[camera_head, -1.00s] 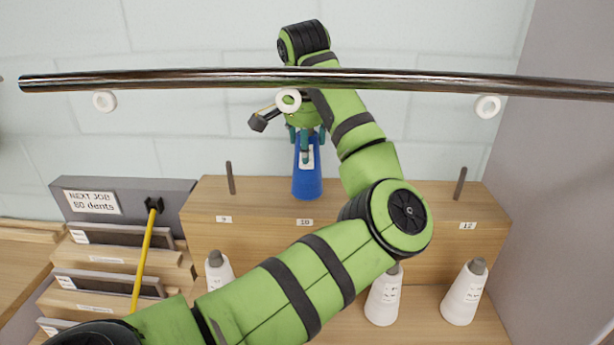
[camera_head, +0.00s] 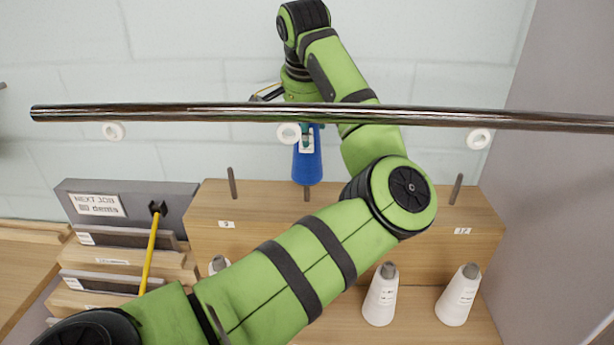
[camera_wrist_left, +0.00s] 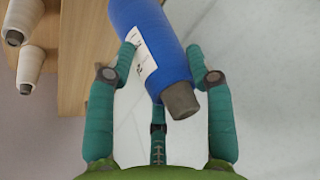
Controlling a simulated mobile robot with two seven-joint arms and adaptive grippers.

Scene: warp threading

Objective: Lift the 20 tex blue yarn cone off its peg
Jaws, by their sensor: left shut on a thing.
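The blue yarn cone (camera_head: 307,166) is in my left gripper (camera_head: 306,136), raised above the wooden shelf block. The tip of a peg (camera_head: 306,194) shows just under its base; I cannot tell whether the peg is still inside the cone. The left gripper is shut on the cone's upper part, partly hidden behind the metal bar. In the left wrist view the blue cone (camera_wrist_left: 152,40), with a white label and a grey-brown tip, lies between the teal fingers (camera_wrist_left: 160,75). The right gripper is not in view.
The wooden block (camera_head: 260,215) has bare pegs left (camera_head: 232,182) and right (camera_head: 456,189). White cones (camera_head: 381,295) stand on the lower shelf. A yellow-handled tool (camera_head: 150,250) stands left.

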